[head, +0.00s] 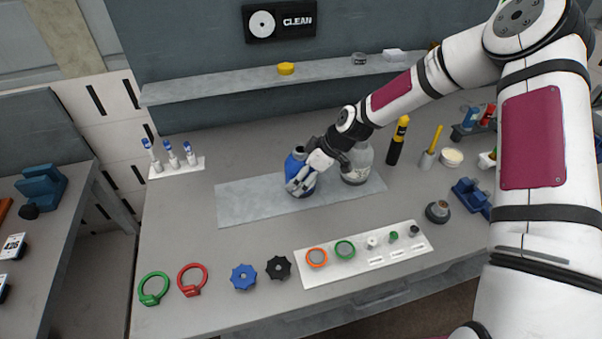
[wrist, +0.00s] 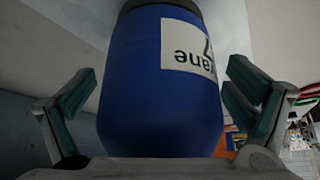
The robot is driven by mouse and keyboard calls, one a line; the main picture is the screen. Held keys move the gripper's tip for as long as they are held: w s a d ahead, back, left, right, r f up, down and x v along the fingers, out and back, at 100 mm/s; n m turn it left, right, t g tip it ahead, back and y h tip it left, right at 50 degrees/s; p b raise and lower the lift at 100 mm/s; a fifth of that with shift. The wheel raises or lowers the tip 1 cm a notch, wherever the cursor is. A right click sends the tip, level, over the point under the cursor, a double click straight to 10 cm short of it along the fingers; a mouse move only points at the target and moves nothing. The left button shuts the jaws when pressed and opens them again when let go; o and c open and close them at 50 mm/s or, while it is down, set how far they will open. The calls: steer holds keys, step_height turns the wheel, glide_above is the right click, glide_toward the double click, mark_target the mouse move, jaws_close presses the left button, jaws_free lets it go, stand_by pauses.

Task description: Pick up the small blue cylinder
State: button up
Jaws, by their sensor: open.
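The small blue cylinder (head: 295,163) stands upright on a light grey mat (head: 240,203) on the workbench, partly hidden by my gripper in the head view. In the wrist view the blue cylinder (wrist: 150,85) fills the middle, with a white label bearing dark lettering and a dark top. My gripper (head: 302,180) is at the cylinder in the head view. In the wrist view my gripper (wrist: 160,105) is open, one finger on each side of the cylinder, with a visible gap on the left side.
A white-grey bottle (head: 358,165) stands just right of my gripper on the mat. A black and yellow tool (head: 397,143) stands further right. A white tray (head: 385,259) with small rings and parts lies in front. Knobs (head: 243,277) and rings (head: 192,280) lie at the front left.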

mark_target(300, 162)
steer(key=c, duration=2)
steer(key=shift+c, duration=0.2)
steer(key=shift+w+r, duration=0.1)
steer(key=shift+r, duration=0.1)
steer(key=shift+r, duration=0.25)
steer(key=shift+r+b, duration=0.5)
steer(key=shift+r, duration=0.95)
steer(key=s+d+r, duration=0.1)
steer(key=s+d, duration=0.7)
steer(key=s, duration=0.5)
steer(key=shift+s+d+p, duration=0.15)
steer(key=shift+s+p, duration=0.25)
steer(key=shift+p, duration=0.05)
